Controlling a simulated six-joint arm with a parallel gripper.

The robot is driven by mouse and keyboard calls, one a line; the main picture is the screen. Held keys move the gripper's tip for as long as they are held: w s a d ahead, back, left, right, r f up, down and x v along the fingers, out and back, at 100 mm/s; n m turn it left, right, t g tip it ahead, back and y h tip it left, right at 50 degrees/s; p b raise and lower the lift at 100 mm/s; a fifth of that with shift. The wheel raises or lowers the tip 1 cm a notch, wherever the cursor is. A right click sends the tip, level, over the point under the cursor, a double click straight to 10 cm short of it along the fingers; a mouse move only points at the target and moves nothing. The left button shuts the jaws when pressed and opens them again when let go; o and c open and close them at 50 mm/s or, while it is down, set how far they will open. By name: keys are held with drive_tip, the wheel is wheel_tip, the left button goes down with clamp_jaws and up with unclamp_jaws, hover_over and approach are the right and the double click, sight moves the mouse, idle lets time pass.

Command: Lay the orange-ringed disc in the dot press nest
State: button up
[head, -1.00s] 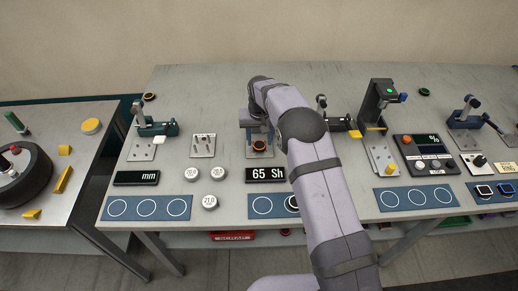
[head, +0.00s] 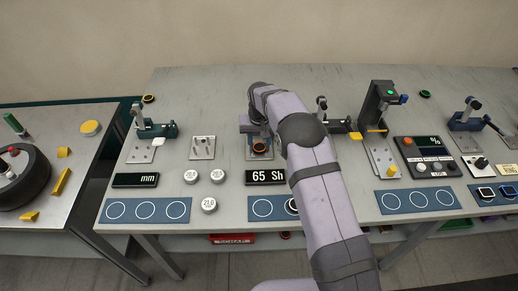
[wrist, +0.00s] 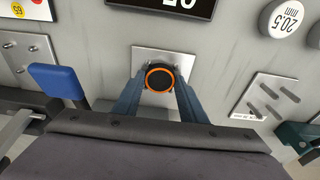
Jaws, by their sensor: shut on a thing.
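The orange-ringed disc (head: 259,147) is dark with a bright orange rim. In the wrist view the disc (wrist: 160,79) sits between the two blue fingers of my gripper (wrist: 159,84), which is shut on it. The disc is over a light metal plate (wrist: 146,58) behind the "65 Sh" display (head: 267,175). I cannot tell whether it touches the plate. A tall dark press (head: 379,104) with a green dot on top stands to the right of my arm. I cannot make out a nest in it.
A clamp station (head: 153,127) stands at the left and another (head: 465,117) at the right. A green-ringed disc (head: 425,93) and a yellow-ringed disc (head: 149,98) lie at the back. Blue ring mats (head: 145,210) line the front edge.

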sight(261, 145)
drive_tip(key=shift+r+p, duration=1.95)
drive_tip(key=shift+r, duration=1.05)
drive_tip(key=shift+w+b, duration=0.2)
drive_tip(key=shift+b, duration=0.1)
drive_tip(key=shift+w+d+r+b, duration=0.25)
drive_tip(key=shift+w+r+b, duration=0.05)
drive_tip(key=shift+w+b, duration=0.25)
drive_tip(key=s+d+r+b, duration=0.1)
drive_tip(key=d+r+b, duration=0.15)
drive_tip(key=d, duration=0.85)
drive_tip(key=s+d+r+b, duration=0.1)
drive_tip(key=d+b, duration=0.2)
drive_tip(key=d, duration=0.9)
drive_tip(key=shift+w+a+f+p, duration=0.15)
drive_tip(key=shift+f+p, duration=0.65)
drive_tip(key=shift+f, duration=1.7)
drive_tip(key=shift+w+a+f+p, duration=0.1)
drive_tip(key=shift+f+p, duration=0.7)
drive_tip(key=shift+f, duration=1.65)
